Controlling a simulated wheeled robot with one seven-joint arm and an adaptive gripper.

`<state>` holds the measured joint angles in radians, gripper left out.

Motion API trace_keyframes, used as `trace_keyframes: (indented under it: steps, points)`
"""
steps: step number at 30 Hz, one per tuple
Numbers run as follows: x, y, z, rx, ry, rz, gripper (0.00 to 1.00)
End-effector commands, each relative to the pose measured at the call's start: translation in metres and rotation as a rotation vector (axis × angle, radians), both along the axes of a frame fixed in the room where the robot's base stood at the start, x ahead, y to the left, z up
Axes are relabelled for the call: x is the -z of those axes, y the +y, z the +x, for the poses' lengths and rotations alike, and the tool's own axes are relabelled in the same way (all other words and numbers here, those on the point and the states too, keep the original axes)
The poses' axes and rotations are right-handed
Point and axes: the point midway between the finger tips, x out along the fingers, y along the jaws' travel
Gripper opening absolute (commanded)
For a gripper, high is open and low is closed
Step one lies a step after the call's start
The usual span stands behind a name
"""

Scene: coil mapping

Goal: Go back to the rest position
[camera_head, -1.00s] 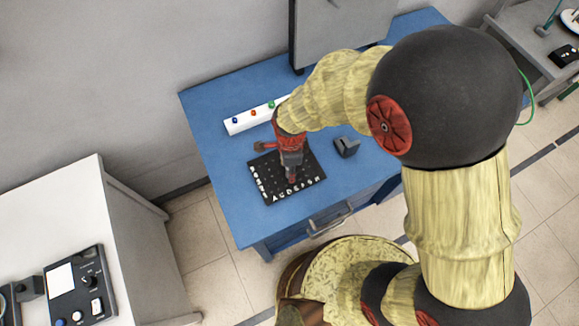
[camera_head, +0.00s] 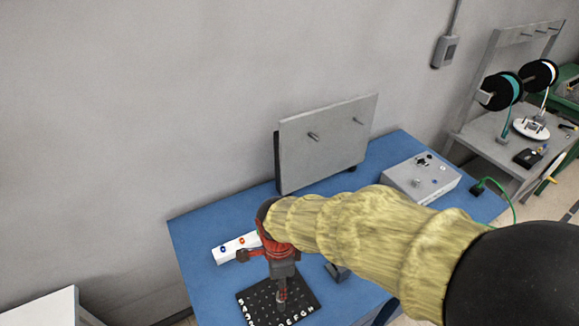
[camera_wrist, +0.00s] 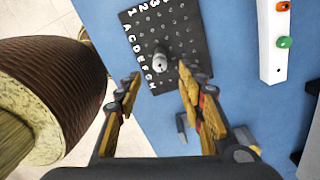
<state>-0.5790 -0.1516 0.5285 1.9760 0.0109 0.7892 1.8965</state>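My gripper (camera_head: 282,292) points down above the black board (camera_head: 250,309) marked with letters and numbers on the blue table (camera_head: 190,240). In the wrist view my gripper (camera_wrist: 158,72) is open, its two fingers apart with nothing held between them. A small silver cylinder-like piece (camera_wrist: 160,60) on the black board (camera_wrist: 185,25) shows beyond the fingertips, apart from them. Part of the board is cut off by the lower edge of the head view.
A white strip (camera_head: 228,252) with coloured pegs lies behind the board. A dark block (camera_head: 338,272) is right of my gripper. A grey panel (camera_head: 325,140) and a grey box (camera_head: 420,178) stand at the back. A shelf with spools (camera_head: 502,90) is at the right.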

Motion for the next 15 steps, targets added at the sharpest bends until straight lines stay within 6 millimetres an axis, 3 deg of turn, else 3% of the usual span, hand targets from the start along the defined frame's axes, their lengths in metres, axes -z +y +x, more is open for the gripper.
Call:
trace_keyframes:
  steps: [4,7,12,15]
  points:
    - [0.0,0.0,0.0,-0.049,0.0,0.0,0.39]
    - [0.0,-0.001,-0.001,-0.181,0.004,-0.001,0.39]
    - [0.006,-0.012,-0.018,-0.559,0.041,-0.012,0.39]
    - [-0.004,-0.021,-0.028,-0.795,0.041,-0.007,0.39]
